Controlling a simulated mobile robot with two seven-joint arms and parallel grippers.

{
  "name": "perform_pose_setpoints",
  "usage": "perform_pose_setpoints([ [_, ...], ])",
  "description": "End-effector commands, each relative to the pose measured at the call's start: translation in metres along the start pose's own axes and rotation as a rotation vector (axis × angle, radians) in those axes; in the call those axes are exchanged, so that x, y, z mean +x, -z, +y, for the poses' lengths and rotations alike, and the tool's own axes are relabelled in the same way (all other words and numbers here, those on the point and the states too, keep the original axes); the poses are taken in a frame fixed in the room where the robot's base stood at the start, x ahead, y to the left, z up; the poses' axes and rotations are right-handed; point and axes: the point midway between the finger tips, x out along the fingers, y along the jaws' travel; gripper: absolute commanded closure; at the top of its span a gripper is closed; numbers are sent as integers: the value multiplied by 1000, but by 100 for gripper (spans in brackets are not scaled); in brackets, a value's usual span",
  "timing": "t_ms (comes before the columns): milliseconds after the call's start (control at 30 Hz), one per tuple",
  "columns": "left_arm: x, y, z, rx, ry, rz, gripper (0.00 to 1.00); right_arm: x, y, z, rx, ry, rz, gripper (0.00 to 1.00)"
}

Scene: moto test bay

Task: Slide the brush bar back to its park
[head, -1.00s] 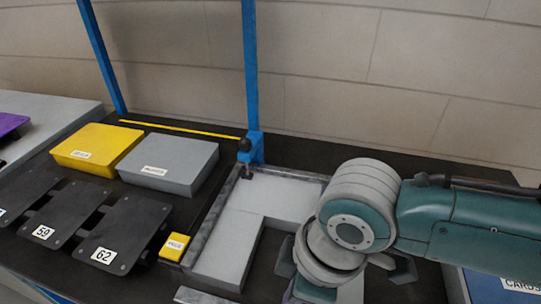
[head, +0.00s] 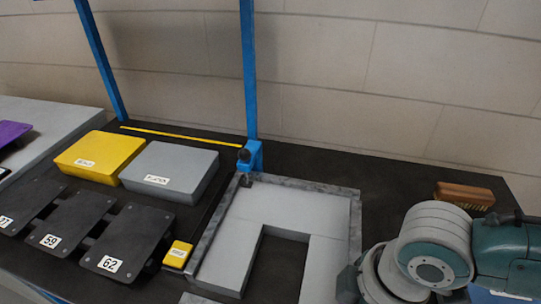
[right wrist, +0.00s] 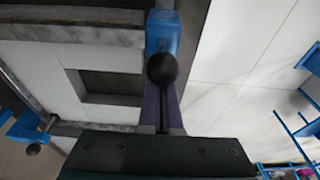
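I cannot single out the brush bar with certainty. A blue upright (head: 248,80) carries a blue block with a black ball knob (head: 244,155) at the frame's far left corner. My right gripper shows in the right wrist view (right wrist: 163,105); its purple fingers lie close together, with a thin dark gap. A black ball knob (right wrist: 162,68) below a blue block (right wrist: 160,35) overlaps their tips; I cannot tell whether they hold anything. In the head view the right wrist is at lower right, fingertips hidden. My left gripper is not in view.
A grey-edged frame (head: 357,225) with pale panels lies on the dark bench (head: 400,185). A wooden brush (head: 464,195) lies at right. Yellow (head: 100,150) and grey (head: 168,165) boxes, numbered black plates (head: 125,240) and a small yellow block (head: 178,252) stand at left.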

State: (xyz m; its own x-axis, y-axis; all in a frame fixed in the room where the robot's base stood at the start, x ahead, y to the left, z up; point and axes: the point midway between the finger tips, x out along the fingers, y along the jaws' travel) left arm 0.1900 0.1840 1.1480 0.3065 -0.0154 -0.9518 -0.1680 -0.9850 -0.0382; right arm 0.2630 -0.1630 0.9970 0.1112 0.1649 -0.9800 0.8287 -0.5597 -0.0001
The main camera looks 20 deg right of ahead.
Motion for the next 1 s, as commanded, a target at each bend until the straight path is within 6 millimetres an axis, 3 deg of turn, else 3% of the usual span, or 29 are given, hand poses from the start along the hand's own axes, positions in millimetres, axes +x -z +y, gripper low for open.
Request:
perform_pose_setpoints([
  [267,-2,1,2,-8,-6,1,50,-1,-5,0,1,1,-3,100],
  [733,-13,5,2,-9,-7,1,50,-10,-46,0,1,1,-4,100],
  [1000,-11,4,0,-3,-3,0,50,-7,-38,0,1,1,0,100],
])
